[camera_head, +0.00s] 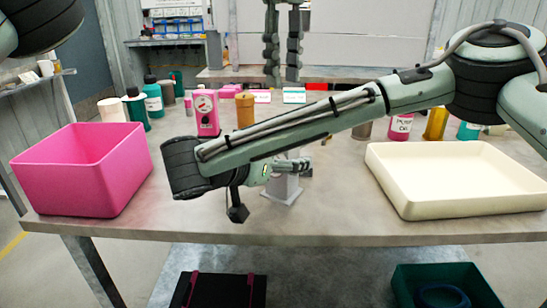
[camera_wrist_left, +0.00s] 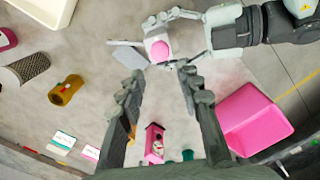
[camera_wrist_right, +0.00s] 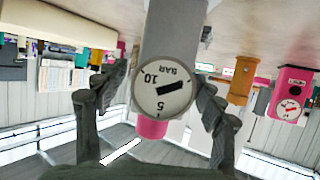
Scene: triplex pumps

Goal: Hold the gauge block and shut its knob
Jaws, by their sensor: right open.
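The gauge block is a pale grey block with a round white dial and a pink knob. In the head view its lower part (camera_head: 283,190) stands on the table, and my right forearm hides the top. In the right wrist view the block (camera_wrist_right: 172,32) shows upside down, with the pink knob (camera_wrist_right: 151,129) beyond the dial (camera_wrist_right: 162,90). My right gripper (camera_wrist_right: 161,80) is open, with a finger on each side of the block; contact is unclear. My left gripper (camera_head: 282,45) is open and empty. In the left wrist view its fingers (camera_wrist_left: 160,74) point toward the pink knob (camera_wrist_left: 160,51).
A pink bin (camera_head: 85,175) stands at left, a cream tray (camera_head: 455,180) at right. A pink gauge housing (camera_head: 205,112), an orange cylinder (camera_head: 244,108) and several bottles stand behind my right arm. The front table strip between bin and tray is mostly clear.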

